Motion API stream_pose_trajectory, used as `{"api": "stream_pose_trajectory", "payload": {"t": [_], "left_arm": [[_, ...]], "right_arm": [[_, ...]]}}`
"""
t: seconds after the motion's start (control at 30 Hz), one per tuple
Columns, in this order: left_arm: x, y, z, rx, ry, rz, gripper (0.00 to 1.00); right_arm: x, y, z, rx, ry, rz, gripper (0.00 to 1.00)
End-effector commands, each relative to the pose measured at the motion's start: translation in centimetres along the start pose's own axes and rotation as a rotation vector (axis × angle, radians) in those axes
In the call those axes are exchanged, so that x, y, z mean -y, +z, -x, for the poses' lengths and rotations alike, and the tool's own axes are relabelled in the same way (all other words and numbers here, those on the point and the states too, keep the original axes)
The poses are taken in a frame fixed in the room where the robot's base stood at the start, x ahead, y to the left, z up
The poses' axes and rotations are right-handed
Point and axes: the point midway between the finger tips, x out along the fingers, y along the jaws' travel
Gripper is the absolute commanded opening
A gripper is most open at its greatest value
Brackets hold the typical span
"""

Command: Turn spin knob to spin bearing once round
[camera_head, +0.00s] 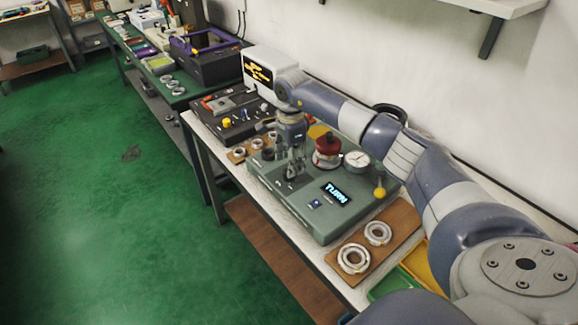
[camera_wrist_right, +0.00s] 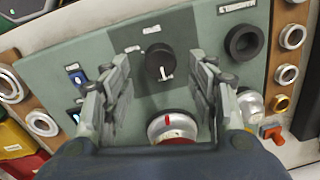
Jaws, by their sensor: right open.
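A black round knob (camera_wrist_right: 158,62) with a white pointer sits on the green test unit (camera_wrist_right: 100,50) in the right wrist view. My right gripper (camera_wrist_right: 160,75) is open above the panel, its fingers to either side of the knob, with space between them and it. In the head view my right gripper (camera_head: 294,170) points down over the unit and hides most of the knob area. A red-topped round part (camera_head: 327,147) stands on the unit; its silver rim with a red mark (camera_wrist_right: 172,127) shows in the wrist view. The unit's display (camera_head: 336,193) reads TURN. My left gripper is not in view.
A dial gauge (camera_head: 357,159) and a yellow-knobbed lever (camera_head: 380,192) stand on the unit. Bearing rings (camera_head: 354,258) lie on a wooden board at the front. A black ring seat (camera_wrist_right: 243,42) is right of the knob. Green and yellow bins are at the right end.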

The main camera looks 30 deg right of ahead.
Motion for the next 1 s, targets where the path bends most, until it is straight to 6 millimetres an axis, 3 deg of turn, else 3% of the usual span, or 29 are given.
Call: {"api": "stream_pose_trajectory", "payload": {"t": [0.23, 0.6, 0.67, 0.8, 1.0], "left_arm": [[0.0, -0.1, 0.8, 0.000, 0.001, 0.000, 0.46], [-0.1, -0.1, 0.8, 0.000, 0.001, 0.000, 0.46], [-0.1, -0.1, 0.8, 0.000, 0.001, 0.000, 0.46], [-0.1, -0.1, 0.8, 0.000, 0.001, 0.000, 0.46], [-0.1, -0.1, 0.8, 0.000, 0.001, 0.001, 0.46]], "right_arm": [[0.0, 0.1, -3.2, 0.001, 0.001, 0.000, 0.54], [0.0, 0.0, -3.9, 0.001, -0.002, 0.000, 0.54], [0.0, 0.0, -3.8, 0.001, -0.002, 0.000, 0.42], [0.0, 0.0, -3.8, 0.001, -0.002, 0.000, 0.11], [0.0, 0.0, -3.8, 0.001, -0.002, -0.002, 0.09]]}}
